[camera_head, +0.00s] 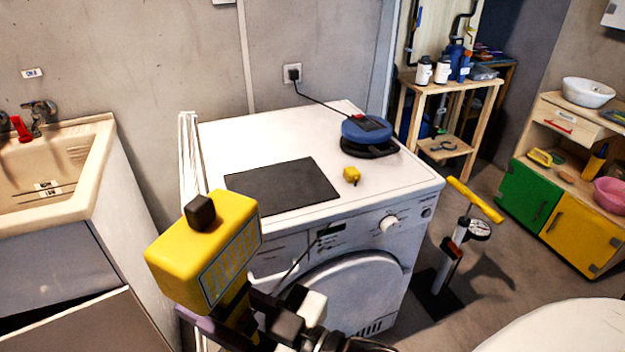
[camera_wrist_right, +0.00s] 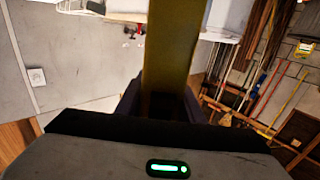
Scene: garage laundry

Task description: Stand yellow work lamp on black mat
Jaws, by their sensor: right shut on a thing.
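The yellow work lamp (camera_head: 198,262) is a boxy lamp with a black knob on top and a panel face. It is held in the air, tilted, in front of the washing machine's left part. My right gripper (camera_head: 250,312) is shut on its lower part; in the right wrist view the lamp's yellow body (camera_wrist_right: 172,50) stands between the fingers (camera_wrist_right: 160,105). The black mat (camera_head: 283,186) lies flat and bare on top of the white machine, beyond the lamp and to its right. My left gripper is not in view.
The washing machine top (camera_head: 235,140) also bears a small yellow object (camera_head: 351,174) right of the mat and a blue cable reel (camera_head: 366,132) at the back right, its cord running to a wall socket (camera_head: 292,73). A sink (camera_head: 88,165) stands left; a floor pump (camera_head: 455,250) stands right.

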